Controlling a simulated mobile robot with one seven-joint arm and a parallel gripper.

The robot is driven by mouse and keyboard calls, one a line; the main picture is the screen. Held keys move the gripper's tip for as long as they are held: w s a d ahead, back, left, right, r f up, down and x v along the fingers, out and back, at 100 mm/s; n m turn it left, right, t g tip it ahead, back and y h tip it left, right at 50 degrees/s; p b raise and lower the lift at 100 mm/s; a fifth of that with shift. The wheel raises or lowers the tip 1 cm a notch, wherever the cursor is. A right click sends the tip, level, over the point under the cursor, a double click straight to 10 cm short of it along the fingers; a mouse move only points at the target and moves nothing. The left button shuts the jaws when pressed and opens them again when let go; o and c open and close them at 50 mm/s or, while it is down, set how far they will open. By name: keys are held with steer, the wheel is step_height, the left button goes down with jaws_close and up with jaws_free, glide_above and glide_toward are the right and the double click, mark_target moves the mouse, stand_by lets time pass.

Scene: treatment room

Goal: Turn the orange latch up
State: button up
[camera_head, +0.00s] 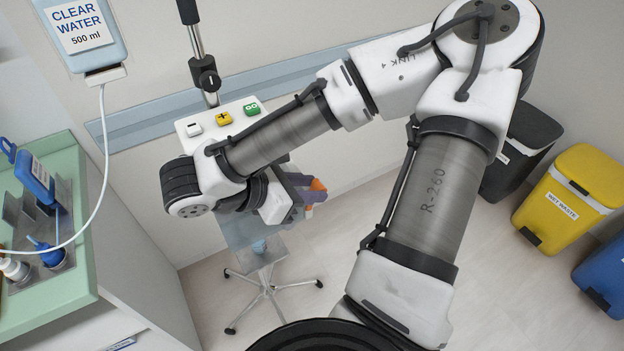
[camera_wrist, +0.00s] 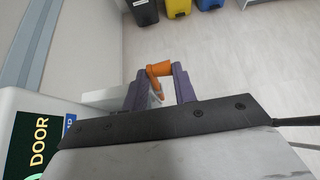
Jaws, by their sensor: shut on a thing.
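The orange latch (camera_wrist: 158,72) shows in the wrist view between the two purple fingers of my gripper (camera_wrist: 160,88). My gripper is shut on it. The latch has a short level part at the top and a part that slants down between the fingers. In the head view the orange latch (camera_head: 318,185) is a small patch at the tips of my gripper (camera_head: 308,188), beyond the white wrist. My wrist and arm hide most of the device that the latch belongs to.
A white panel with buttons (camera_head: 189,127) stands on a pole behind my arm. A wheeled stand (camera_head: 268,288) is below. A green-topped counter (camera_head: 92,225) with supplies is at left, under a hanging water bag (camera_head: 85,28). Black, yellow (camera_head: 568,195) and blue bins stand at right.

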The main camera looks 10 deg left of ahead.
steer(key=shift+s+a+f+t+h+p, duration=0.2)
steer(key=shift+s+t+h+p, duration=0.4)
steer(key=shift+p, duration=0.5)
steer(key=shift+w+f+h, duration=0.1)
steer(key=shift+f+h, duration=0.1)
steer(key=shift+h, duration=0.1)
steer(key=o, duration=0.8)
steer(key=shift+r, duration=0.15)
steer(key=shift+a+r, duration=0.15)
steer(key=shift+a, duration=0.05)
